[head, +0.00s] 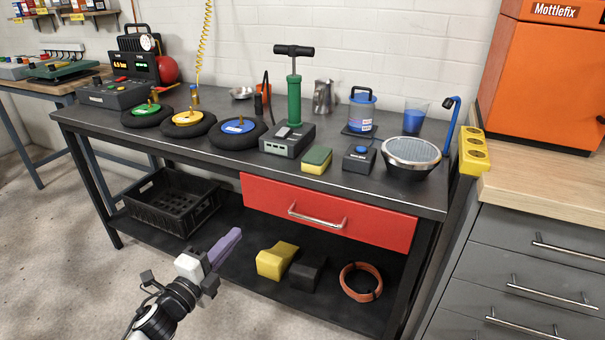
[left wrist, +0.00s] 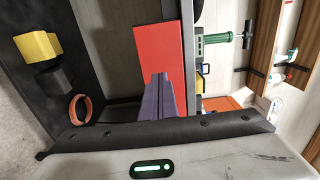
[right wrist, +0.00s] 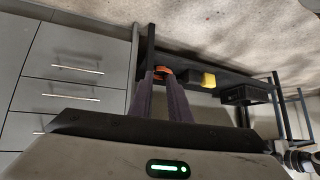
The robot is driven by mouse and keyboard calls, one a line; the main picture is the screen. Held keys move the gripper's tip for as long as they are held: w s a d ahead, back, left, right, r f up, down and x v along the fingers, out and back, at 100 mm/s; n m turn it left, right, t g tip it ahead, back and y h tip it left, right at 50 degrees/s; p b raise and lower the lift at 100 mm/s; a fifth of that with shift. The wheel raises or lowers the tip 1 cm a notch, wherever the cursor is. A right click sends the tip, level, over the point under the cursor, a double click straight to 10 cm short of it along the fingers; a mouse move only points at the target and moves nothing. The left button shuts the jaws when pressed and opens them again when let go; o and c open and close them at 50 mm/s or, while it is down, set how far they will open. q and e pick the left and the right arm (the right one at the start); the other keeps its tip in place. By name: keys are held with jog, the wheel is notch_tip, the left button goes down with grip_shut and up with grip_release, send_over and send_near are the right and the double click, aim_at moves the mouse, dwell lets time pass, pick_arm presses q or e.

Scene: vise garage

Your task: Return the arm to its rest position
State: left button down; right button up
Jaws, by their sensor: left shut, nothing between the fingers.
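My left gripper (head: 226,246) is in front of the workbench, over the floor by the lower shelf. Its purple fingers also show in the left wrist view (left wrist: 161,80), side by side, shut and empty. In that view they lie in front of the red drawer (left wrist: 160,55). The drawer (head: 325,210) appears shut in the head view. My right gripper shows only in the right wrist view (right wrist: 158,75). Its fingers stand a little apart with nothing seen between them, pointing toward the bench's lower shelf.
The workbench (head: 257,170) carries several wheels, a green pump (head: 294,100), a sponge (head: 317,159) and a round mesh-topped bowl (head: 411,152). A black crate (head: 172,205), yellow block (head: 276,260) and orange coil (head: 361,282) sit on the lower shelf. Grey drawers (head: 530,265) stand right. Floor at left is clear.

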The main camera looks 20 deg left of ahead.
pick_arm(q)
jog(key=s+d+f+n+g+p, duration=0.4)
jog(key=s+d+n, duration=0.4)
jog(key=s+d, duration=0.2)
jog(key=s+d+f+n+g+h+p, duration=0.1)
jog(key=s+d+f+n+g+p, duration=0.4)
jog(key=s, duration=1)
jog(key=d+f+n, duration=0.1)
jog(key=d+n, duration=0.2)
jog(key=d, duration=0.1)
jog(key=shift+d+n, duration=0.3)
jog(key=shift+d, duration=0.1)
